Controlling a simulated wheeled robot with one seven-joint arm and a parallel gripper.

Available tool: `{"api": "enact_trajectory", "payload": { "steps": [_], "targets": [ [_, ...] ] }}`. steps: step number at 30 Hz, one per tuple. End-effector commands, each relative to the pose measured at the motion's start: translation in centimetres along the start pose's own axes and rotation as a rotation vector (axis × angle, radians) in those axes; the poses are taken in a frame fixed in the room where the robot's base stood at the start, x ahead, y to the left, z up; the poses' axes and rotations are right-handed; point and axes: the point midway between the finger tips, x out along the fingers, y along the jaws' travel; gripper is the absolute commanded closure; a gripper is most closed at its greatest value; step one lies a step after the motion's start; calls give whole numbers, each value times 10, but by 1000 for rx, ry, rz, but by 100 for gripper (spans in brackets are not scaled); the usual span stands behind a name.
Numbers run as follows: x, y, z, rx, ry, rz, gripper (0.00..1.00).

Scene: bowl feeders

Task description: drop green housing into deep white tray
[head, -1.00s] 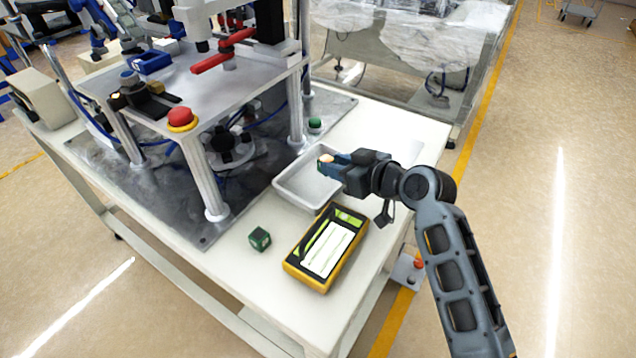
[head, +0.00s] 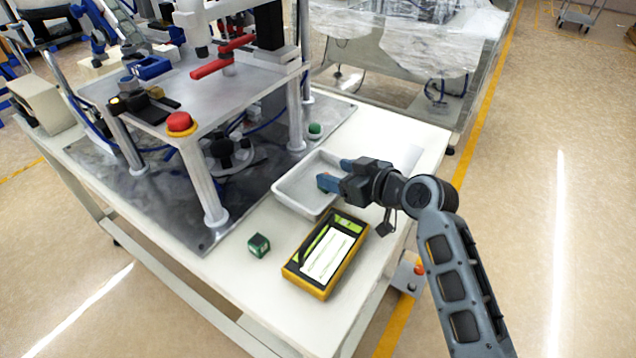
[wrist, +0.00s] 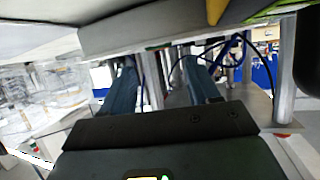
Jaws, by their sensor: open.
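The white tray (head: 292,203) lies on the bench right of the machine. No part shows in the visible area of its floor; my gripper hides some of its right side. My gripper (head: 335,173) is open over the tray's right part, with nothing visible between its blue fingers. In the wrist view the fingers (wrist: 162,85) stand apart with a gap between them, and a pale wall, likely the tray's, crosses the top. A small dark green cube (head: 259,245), which may be the green housing, sits on the bench left of the yellow meter, apart from my gripper.
A yellow-framed meter (head: 325,256) lies just in front of the tray. The machine's metal posts (head: 294,115) and a green button (head: 315,130) stand behind and left. A red button (head: 180,123) is on the machine's upper plate. Bare bench surrounds the cube.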

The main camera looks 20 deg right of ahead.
Motion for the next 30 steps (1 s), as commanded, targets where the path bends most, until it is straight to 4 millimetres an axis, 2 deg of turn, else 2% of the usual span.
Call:
{"api": "enact_trajectory", "payload": {
  "steps": [9,15,30],
  "targets": [
    [-48,0,1,1,1,2,40],
    [-70,0,1,1,0,1,40],
    [-74,0,0,0,0,0,40]
  ]
}}
